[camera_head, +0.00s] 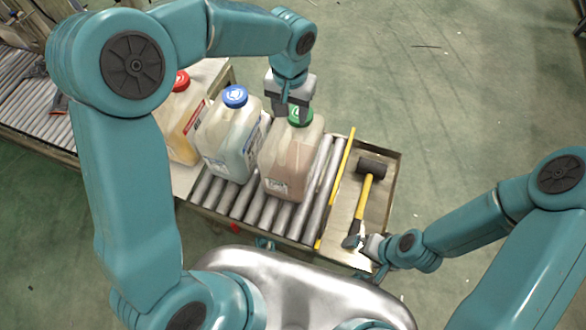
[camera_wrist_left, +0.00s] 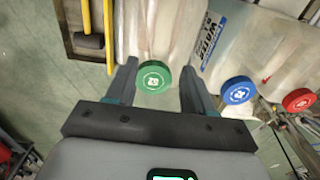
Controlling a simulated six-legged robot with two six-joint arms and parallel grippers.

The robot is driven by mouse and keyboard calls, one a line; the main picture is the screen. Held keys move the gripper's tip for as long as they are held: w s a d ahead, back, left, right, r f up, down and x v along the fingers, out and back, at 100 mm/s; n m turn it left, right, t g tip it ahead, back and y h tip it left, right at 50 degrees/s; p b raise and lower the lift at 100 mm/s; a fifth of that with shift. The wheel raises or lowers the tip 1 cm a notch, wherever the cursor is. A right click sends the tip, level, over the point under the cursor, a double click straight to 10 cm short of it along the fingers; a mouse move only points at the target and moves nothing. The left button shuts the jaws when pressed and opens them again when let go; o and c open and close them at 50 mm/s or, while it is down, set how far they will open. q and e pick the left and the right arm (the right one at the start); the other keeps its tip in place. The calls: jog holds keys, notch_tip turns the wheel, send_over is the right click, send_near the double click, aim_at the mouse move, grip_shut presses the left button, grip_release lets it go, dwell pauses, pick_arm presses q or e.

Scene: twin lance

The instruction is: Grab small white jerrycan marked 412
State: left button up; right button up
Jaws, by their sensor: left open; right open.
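One has a green cap (camera_head: 300,116) and a pinkish-brown body (camera_head: 290,160). The one beside it has a blue cap (camera_head: 235,96) and a pale body (camera_head: 228,140). The third has a red cap (camera_head: 180,81) and yellowish contents. Labels are too small to read a 412. My left gripper (camera_head: 291,110) is open at the green-capped can's top. In the left wrist view its fingers (camera_wrist_left: 157,75) stand either side of the green cap (camera_wrist_left: 154,77). My right gripper (camera_head: 360,242) is open by the hammer's handle end.
A black-headed hammer (camera_head: 367,185) with a yellow handle lies in the tray (camera_head: 345,200) at the conveyor's right end. A yellow bar (camera_head: 336,186) separates tray and rollers (camera_head: 240,203). More rollers (camera_head: 30,115) continue at the left. Green floor around the conveyor is mostly clear.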

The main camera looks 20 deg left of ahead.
aim_at(292, 126)
pick_arm(q)
jog(key=f, duration=0.2)
jog(key=w+f, duration=0.1)
jog(key=shift+a+f, duration=0.25)
jog(key=shift+d+f, duration=0.1)
jog(key=shift+f, duration=0.05)
jog(key=shift+s+d+b, duration=0.1)
jog(key=shift+s+b, duration=0.1)
jog(key=shift+b, duration=0.1)
jog(key=f, duration=0.1)
jog(key=f+b, duration=0.1)
jog(key=f, duration=0.2)
jog(key=shift+w+f, duration=0.2)
jog(key=shift+w, duration=0.15)
jog(key=shift+s+f, duration=0.1)
jog(key=shift+f, duration=0.15)
jog(key=shift+r, duration=0.1)
jog(key=c, duration=0.3)
grip_shut()
pick_arm(e)
jog(key=shift+d+x, duration=0.25)
jog(key=shift+x, duration=0.95)
